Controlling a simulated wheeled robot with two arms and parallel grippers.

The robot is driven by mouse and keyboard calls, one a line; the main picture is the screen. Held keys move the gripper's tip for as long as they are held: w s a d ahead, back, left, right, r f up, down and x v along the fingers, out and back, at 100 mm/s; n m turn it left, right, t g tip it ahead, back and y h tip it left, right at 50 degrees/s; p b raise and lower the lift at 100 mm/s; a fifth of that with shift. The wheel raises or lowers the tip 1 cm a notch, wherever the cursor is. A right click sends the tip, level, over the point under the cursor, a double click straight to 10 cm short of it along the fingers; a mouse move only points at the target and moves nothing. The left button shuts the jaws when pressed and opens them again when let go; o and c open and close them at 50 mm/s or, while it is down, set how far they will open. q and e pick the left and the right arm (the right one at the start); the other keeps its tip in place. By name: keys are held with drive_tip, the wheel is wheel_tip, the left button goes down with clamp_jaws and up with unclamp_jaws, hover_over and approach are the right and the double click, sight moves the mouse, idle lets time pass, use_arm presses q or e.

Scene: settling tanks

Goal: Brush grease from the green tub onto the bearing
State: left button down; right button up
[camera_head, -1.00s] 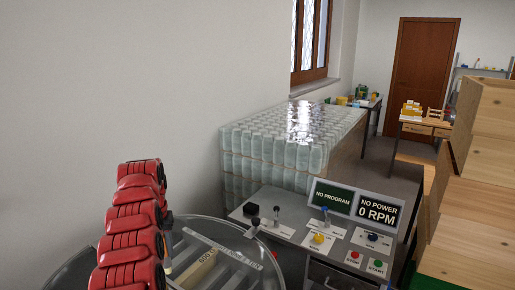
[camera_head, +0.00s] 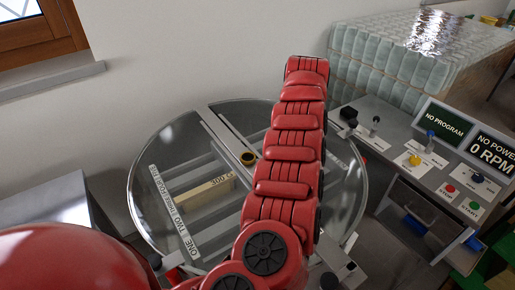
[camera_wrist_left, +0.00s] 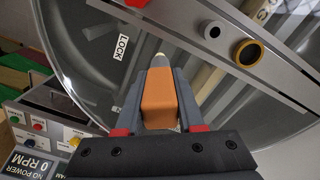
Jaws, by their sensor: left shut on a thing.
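My left gripper (camera_wrist_left: 159,98) is shut on an orange block-like handle (camera_wrist_left: 160,108) with a pale, rounded tip pointing away, in the left wrist view. A brass-coloured ring (camera_wrist_left: 248,52), which looks like the bearing, sits on the metal bar across the clear round lid. It lies ahead and to the right of the handle's tip, apart from it. The ring also shows in the head view (camera_head: 248,158), left of my red arm. My arm hides the left gripper in the head view. I cannot make out the green tub. My right gripper is not in view.
The round vessel (camera_head: 148,205) has a clear lid over pale bars. A control panel (camera_head: 400,150) with levers and buttons stands to its right, with stacked clear bottles (camera_head: 390,62) behind. A grey cabinet (camera_head: 45,205) stands at the left, near the wall.

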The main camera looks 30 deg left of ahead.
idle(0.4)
use_arm(q)
drive_tip(key=w+a+r+p, duration=0.1)
drive_tip(key=a+r+p, duration=0.3)
drive_tip(key=a+p, duration=0.35)
drive_tip(key=a+r+p, duration=0.4)
drive_tip(key=a+p, duration=0.2)
drive_tip(key=a, duration=0.3)
wheel_tip(320, 180, down, 9)
drive_tip(key=b, duration=0.2)
drive_tip(key=shift+a, duration=0.25)
drive_tip(key=shift+f+b, duration=0.3)
drive_tip(key=shift+f, duration=0.1)
idle(0.7)
drive_tip(key=shift+w+d+b, duration=0.2)
drive_tip(key=shift+w+b, duration=0.15)
drive_tip(key=shift+b, duration=2.5)
